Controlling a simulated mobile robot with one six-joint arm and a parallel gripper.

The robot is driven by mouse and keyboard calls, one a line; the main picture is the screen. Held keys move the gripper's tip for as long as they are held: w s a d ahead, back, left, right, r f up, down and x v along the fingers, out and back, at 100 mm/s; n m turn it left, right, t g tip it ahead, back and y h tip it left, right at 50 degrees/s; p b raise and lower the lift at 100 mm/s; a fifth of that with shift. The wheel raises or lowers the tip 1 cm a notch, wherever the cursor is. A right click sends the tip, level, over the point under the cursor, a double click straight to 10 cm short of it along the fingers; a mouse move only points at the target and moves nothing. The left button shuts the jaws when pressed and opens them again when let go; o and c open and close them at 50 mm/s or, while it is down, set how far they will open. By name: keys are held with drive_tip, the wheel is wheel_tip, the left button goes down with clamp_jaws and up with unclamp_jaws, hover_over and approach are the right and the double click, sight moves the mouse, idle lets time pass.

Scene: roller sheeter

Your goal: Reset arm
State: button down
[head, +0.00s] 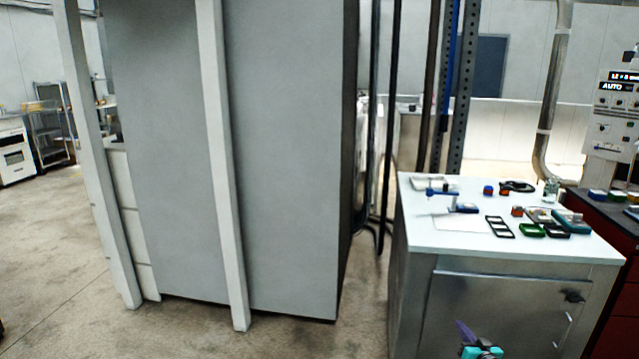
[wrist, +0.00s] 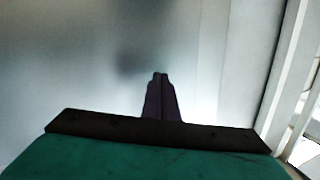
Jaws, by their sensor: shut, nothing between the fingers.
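My gripper (wrist: 160,76) shows in the wrist view as dark purple fingers closed together, with nothing between them. Behind the fingers is a plain grey surface with a blurred dark patch. In the head view my gripper (head: 462,326) is low at the bottom, in front of the metal cabinet (head: 500,300), with its purple finger pointing up and left. The teal wrist part sits just below it. The rest of my arm is out of the head view.
A large grey panelled machine (head: 290,150) with white posts (head: 222,150) fills the left and middle. The cabinet's white top (head: 425,200) holds several small items. A control panel (head: 612,110) stands at the right. Open floor (head: 60,270) lies at the left.

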drive_tip(key=s+a+f+m+g+h+p, duration=0.15)
drive_tip(key=a+f, duration=0.25)
drive_tip(key=a, duration=0.4)
drive_tip(key=s+a+f+g, duration=0.2)
drive_tip(key=a+f, duration=0.3)
drive_tip(key=a, duration=0.3)
drive_tip(key=s+a+f+g, duration=0.15)
drive_tip(key=a+f, duration=0.25)
drive_tip(key=a, duration=0.4)
drive_tip(key=s+a+f+g+p, duration=0.1)
drive_tip(key=s+a+f+g, duration=0.25)
drive_tip(key=s, duration=0.55)
drive_tip(key=s+a+f+g+h, duration=0.1)
drive_tip(key=s+a+f+g, duration=0.25)
drive_tip(key=s, duration=0.55)
drive_tip(key=s+a+f+g+p, duration=0.1)
drive_tip(key=s+a+f+g, duration=0.3)
drive_tip(key=s, duration=0.6)
drive_tip(key=s+a+r+n+g+y, duration=0.1)
drive_tip(key=s+g, duration=0.2)
drive_tip(key=s, duration=0.6)
drive_tip(key=s+a+r+n+g, duration=0.1)
drive_tip(key=s+r+n+g, duration=0.1)
drive_tip(key=s, duration=0.8)
drive_tip(key=shift+g+y, duration=0.35)
drive_tip(key=shift+g, duration=0.35)
